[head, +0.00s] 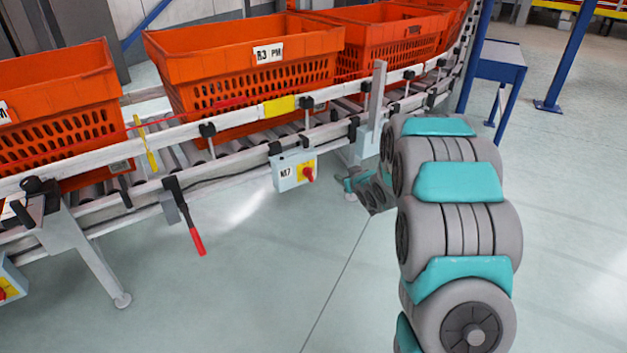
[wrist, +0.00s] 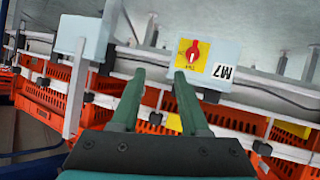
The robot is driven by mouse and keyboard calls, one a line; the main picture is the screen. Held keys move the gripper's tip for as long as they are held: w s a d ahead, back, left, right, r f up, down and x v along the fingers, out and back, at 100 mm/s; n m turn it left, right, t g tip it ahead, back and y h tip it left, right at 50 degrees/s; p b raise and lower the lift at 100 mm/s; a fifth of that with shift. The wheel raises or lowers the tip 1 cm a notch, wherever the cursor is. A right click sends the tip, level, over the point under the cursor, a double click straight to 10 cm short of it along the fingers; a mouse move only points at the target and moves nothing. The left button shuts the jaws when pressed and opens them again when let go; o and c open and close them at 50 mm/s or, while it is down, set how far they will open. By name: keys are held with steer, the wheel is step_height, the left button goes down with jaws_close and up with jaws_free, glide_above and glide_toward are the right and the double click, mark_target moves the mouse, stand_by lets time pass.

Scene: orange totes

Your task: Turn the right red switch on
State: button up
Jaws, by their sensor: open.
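The right red switch (head: 308,174) is a red knob on a yellow plate, on a pale grey box (head: 286,173) fixed to the conveyor's side. In the wrist view the switch (wrist: 192,53) appears upside down beside an inverted M7 label. Its knob lies roughly upright in that picture. A second red switch (head: 3,293) is partly cut off at the lower left of the head view. My gripper (wrist: 160,74) is open and empty, its two dark green fingers apart and pointing towards the box. In the head view my gripper (head: 350,190) is small, right of the box, with no visible contact.
A roller conveyor with white rails (head: 225,115) carries several orange totes (head: 215,88). A red-handled lever (head: 195,241) hangs from its side, left of the box. A grey support leg (head: 92,262) reaches the floor. The floor in front is clear.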

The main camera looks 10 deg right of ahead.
mark_target(313, 174)
steer(key=w+a+f+n+t+y+b, duration=0.2)
steer(key=w+a+f+t+y, duration=0.25)
steer(key=f+y, duration=0.2)
steer(key=shift+g+h, duration=0.25)
steer(key=shift+g, duration=0.1)
steer(key=shift+a+f+x, duration=0.1)
steer(key=shift+f+x, duration=0.05)
steer(key=shift+x, duration=1.7)
steer(key=shift+a+f+x, duration=0.1)
steer(key=shift+f+x, duration=0.05)
steer(key=shift+x, duration=1.75)
steer(key=shift+s, duration=0.15)
jaws_close()
